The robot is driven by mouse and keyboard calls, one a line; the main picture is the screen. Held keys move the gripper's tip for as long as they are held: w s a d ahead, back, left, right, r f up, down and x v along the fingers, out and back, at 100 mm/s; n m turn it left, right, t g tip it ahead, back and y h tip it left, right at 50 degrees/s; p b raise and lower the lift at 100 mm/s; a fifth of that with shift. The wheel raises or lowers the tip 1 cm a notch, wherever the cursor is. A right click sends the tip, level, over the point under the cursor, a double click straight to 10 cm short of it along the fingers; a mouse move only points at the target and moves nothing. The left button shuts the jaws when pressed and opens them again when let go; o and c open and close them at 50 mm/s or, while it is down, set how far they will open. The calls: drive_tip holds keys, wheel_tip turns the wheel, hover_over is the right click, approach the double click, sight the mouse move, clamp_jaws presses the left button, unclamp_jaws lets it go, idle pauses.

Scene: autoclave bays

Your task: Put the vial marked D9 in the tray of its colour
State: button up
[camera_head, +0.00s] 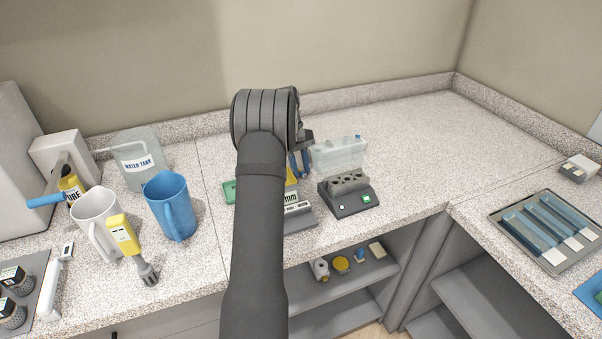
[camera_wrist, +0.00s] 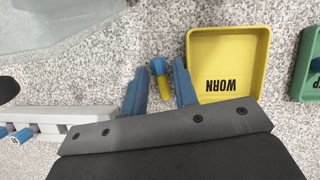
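A small vial (camera_wrist: 162,84) with a blue cap and yellow body is between my fingers in the wrist view; no D9 mark is readable on it. My gripper (camera_wrist: 159,88) has its two blue fingers apart, with thin gaps on both sides of the vial. In the head view my gripper (camera_head: 299,163) is mostly hidden behind my arm, and the vial cannot be made out. A yellow tray (camera_wrist: 262,50) marked WORN lies just right of the fingers. A green tray (camera_wrist: 302,62) is at the right edge; it also shows in the head view (camera_head: 229,190).
A pale rack (camera_wrist: 65,115) with blue-capped items is at the wrist view's left. A clear container (camera_head: 338,153) and a dark block with holes (camera_head: 348,192) stand right of my gripper. A blue jug (camera_head: 171,207) stands left. The back right counter is clear.

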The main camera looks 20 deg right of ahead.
sight(300, 170)
clamp_jaws()
drive_tip(key=shift+r, duration=0.15)
wheel_tip(300, 170, up, 17)
drive_tip(key=a+f+n+h, duration=0.2)
drive_tip(key=a+f+n, duration=0.2)
drive_tip(key=a+f, duration=0.4)
drive_tip(key=shift+t, duration=0.4)
drive_tip(key=f, duration=0.5)
drive_tip(key=s+f, duration=0.1)
drive_tip(key=f, duration=0.2)
drive_tip(key=shift+a+f, duration=0.3)
drive_tip(key=shift+a, duration=0.05)
